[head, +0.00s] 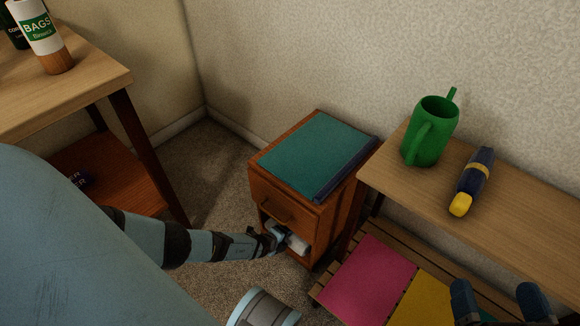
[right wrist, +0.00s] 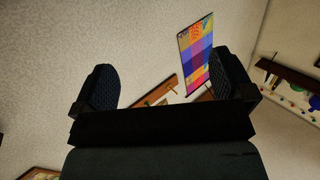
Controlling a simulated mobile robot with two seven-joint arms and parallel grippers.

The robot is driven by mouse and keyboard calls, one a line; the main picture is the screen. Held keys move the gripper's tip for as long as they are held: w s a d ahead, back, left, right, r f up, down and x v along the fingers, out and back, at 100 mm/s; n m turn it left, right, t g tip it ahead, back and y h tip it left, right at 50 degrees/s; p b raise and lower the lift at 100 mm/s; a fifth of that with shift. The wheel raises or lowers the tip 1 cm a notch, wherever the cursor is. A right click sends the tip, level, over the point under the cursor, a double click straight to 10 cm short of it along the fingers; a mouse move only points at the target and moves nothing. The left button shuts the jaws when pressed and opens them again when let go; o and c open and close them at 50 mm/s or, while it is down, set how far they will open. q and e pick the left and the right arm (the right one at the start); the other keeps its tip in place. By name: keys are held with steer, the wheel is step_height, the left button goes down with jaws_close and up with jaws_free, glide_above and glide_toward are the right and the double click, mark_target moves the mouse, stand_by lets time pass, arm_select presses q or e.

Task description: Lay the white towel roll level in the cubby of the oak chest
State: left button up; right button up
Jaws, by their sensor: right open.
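The oak chest (head: 334,217) is a small reddish-brown cabinet against the wall, with a drawer and an open cubby below it. The white towel roll (head: 299,244) shows at the cubby opening, partly hidden. My left gripper (head: 278,237) is at the cubby's mouth, right against the roll's left end. Its fingers are too small and covered to tell whether they grip the roll. My right gripper (head: 499,302) is open and empty at the lower right, far from the chest; its spread fingers also show in the right wrist view (right wrist: 165,85).
A teal book (head: 312,153) lies on the chest. Right of it, a wooden shelf (head: 530,228) holds a green watering can (head: 426,138) and a blue-yellow bottle (head: 472,181). A slatted bench with pink (head: 368,281) and yellow sheets is below. A table (head: 95,85) stands left.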

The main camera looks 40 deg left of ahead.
mark_target(289, 236)
arm_select(q)
steer(key=w+b, duration=0.1)
steer(key=w, duration=0.2)
steer(key=shift+w+d+f, duration=0.1)
steer(key=shift+w, duration=0.2)
steer(key=shift+f+b, duration=0.35)
step_height(289, 236, down, 3)
steer(key=shift+r+b, duration=0.1)
steer(key=shift+b, duration=1)
steer(key=shift+r, duration=0.1)
arm_select(e)
steer(key=w+n, duration=0.1)
steer(key=d+n+t+y, duration=0.1)
steer(key=n, duration=0.1)
steer(key=shift+w+d+r, duration=0.1)
steer(key=shift+w+r, duration=0.25)
steer(key=shift+w, duration=0.05)
arm_select(q)
steer(key=o, duration=0.7)
